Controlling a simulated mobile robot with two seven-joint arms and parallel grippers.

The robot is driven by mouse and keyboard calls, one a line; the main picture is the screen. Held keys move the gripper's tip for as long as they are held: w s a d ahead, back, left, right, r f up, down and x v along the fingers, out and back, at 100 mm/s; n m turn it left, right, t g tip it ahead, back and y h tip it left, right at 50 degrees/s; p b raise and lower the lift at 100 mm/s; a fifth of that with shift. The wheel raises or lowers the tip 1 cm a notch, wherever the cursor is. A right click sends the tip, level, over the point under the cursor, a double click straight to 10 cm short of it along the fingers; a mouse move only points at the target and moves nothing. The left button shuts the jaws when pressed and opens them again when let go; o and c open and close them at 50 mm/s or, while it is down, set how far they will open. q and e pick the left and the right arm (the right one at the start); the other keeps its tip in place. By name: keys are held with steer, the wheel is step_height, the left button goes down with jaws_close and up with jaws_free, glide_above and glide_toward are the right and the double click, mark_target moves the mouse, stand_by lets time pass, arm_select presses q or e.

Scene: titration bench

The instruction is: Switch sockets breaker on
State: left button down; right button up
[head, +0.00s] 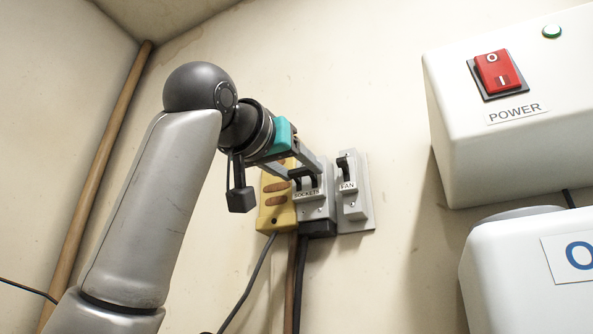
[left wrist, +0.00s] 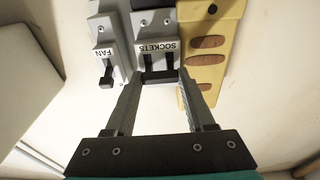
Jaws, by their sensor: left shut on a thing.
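The sockets breaker (head: 317,206) is a grey wall box labelled SOCKETS, in the middle of the head view; it also shows upside down at the top of the left wrist view (left wrist: 155,24). Its black two-pole toggle (left wrist: 158,76) has a crossbar and sits above the label on the wall; it seems to stick out and upward, partly hidden in the head view. My left gripper (left wrist: 159,80) reaches it from the upper left, its fingertips on either side of the crossbar and shut on it. My right gripper is not in view.
The fan breaker (head: 355,210) stands close to the right of the sockets breaker. A yellow socket strip (head: 275,214) is close to its left, under my gripper. Cables hang below. A white box with a red power switch (head: 497,71) is at the right.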

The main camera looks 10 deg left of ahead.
arm_select(q)
steer(key=shift+r+g, duration=0.2)
steer(key=shift+g, duration=0.2)
steer(key=shift+c, duration=1.2)
jaws_free()
steer(key=shift+s+a+f+b, duration=0.15)
steer(key=shift+s+b, duration=0.25)
steer(key=shift+s, duration=0.1)
steer(key=r+b+v, duration=0.1)
steer(key=b+v, duration=0.4)
steer(key=v, duration=0.9)
steer(key=shift+f, duration=0.45)
